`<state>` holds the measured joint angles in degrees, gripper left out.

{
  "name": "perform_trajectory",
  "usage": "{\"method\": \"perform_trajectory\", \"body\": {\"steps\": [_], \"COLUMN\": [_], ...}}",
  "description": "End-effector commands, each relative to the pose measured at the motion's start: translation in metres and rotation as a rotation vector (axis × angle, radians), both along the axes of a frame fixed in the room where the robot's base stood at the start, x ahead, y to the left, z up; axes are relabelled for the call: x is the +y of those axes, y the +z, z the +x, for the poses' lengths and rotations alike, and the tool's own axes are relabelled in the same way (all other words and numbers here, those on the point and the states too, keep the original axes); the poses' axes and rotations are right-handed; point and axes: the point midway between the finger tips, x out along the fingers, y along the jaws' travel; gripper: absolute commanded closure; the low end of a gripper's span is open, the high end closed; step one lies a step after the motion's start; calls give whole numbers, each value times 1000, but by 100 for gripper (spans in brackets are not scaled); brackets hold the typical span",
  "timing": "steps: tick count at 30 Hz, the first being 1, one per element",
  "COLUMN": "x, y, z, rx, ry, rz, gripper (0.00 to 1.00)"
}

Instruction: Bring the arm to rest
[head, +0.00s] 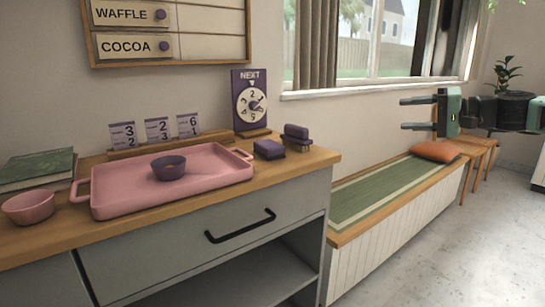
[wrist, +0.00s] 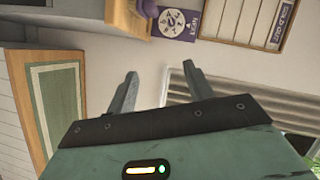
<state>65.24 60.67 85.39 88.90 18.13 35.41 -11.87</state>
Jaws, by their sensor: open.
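The wooden counter (head: 293,164) carries a pink tray (head: 115,206) with a purple bowl (head: 168,168), a pink bowl (head: 29,207), a green book (head: 38,169) and a purple dial sign (head: 251,101). The bench (head: 397,226) has an orange cushion (head: 434,152). Floor at right is clear.

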Motion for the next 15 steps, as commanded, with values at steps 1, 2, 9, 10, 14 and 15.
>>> {"method": "perform_trajectory", "body": {"steps": [1, 2, 9, 10, 14, 15], "x": [11, 15, 52, 59, 90, 101], "y": [-3, -4, -20, -22, -37, -42], "z": [-2, -2, -10, -12, -22, -26], "rx": [6, 8, 39, 44, 70, 79], "ry": [18, 25, 84, 94, 147, 166], "rz": [-12, -18, -73, -83, -133, -154], "gripper": [48, 48, 48, 48, 48, 48]}}
